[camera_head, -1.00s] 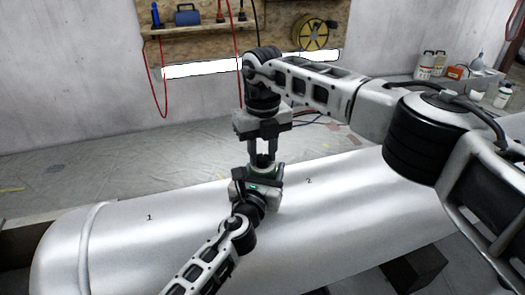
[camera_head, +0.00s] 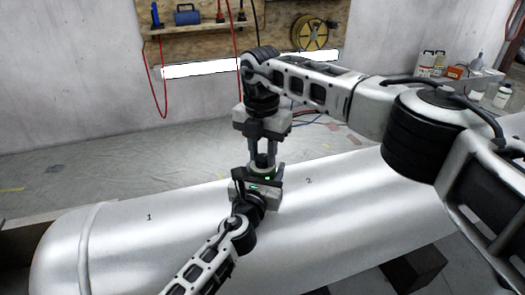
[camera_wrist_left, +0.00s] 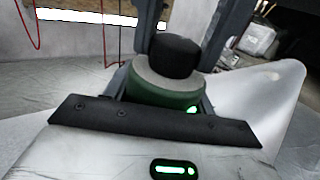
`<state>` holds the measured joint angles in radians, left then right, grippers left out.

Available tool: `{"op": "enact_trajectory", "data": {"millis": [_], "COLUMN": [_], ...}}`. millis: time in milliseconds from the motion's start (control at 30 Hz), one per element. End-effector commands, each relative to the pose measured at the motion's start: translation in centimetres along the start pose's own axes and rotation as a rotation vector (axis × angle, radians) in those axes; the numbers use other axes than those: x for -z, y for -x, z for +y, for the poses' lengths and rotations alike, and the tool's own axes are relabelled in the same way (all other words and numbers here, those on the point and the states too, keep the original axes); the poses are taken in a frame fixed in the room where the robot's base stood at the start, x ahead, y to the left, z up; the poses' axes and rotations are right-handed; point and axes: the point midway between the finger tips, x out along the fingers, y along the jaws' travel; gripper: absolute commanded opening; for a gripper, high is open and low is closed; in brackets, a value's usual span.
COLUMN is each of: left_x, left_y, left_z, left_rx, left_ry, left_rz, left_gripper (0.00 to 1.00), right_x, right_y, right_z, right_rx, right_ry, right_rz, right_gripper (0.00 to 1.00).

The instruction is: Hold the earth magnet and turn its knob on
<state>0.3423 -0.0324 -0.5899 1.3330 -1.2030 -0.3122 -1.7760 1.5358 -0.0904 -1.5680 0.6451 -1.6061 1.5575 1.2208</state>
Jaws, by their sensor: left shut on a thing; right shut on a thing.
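The earth magnet has a green body with a pale top; its green side (camera_wrist_left: 160,96) shows in the left wrist view. Its black knob (camera_wrist_left: 174,58) stands on top. My left gripper (camera_head: 261,179) comes from below and is shut on the magnet's body, above the metal tank (camera_head: 180,222). My right gripper (camera_head: 263,152) points down from above and is shut on the knob, one finger on each side. A small green light (camera_wrist_left: 192,110) glows on the magnet's side. The magnet's underside and the left fingertips are hidden.
The silver tank, marked 1 and 2, fills the front. A dark block (camera_head: 412,270) is at lower right. Bottles (camera_head: 501,96) and other items stand at the back right. A wooden tool board (camera_head: 270,40) hangs on the wall. The sheeted floor (camera_head: 110,175) behind the tank is mostly clear.

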Motion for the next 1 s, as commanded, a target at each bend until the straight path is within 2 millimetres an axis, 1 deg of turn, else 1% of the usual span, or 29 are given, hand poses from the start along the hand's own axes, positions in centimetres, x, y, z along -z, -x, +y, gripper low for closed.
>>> {"op": "enact_trajectory", "data": {"millis": [200,400,900,933,967,1000], "left_x": [0.06,0.06,0.06,0.06,0.06,0.06], "left_y": [0.01,0.01,0.0,0.0,0.0,0.0], "left_z": [0.04,0.04,0.05,0.05,0.05,0.05], "left_rx": [-0.001,-0.001,-0.001,-0.001,-0.001,-0.001], "left_ry": [0.001,0.001,0.001,0.001,0.001,0.001], "left_rz": [0.001,0.001,0.001,0.001,0.001,0.001], "left_gripper": [0.23,0.23,0.23,0.23,0.23,0.23], "right_x": [-0.01,-0.01,-0.01,-0.01,-0.01,-0.01], "right_y": [0.0,0.01,0.01,0.01,0.01,0.01], "right_z": [-0.02,-0.02,-0.02,-0.02,-0.02,-0.02], "right_rx": [0.003,0.004,0.004,0.004,0.004,0.004], "right_ry": [-0.113,-0.167,-0.184,-0.184,-0.184,-0.183], "right_rz": [0.0,0.0,0.0,0.0,0.0,0.0], "right_gripper": [0.07,0.07,0.07,0.33,0.41,0.52]}}
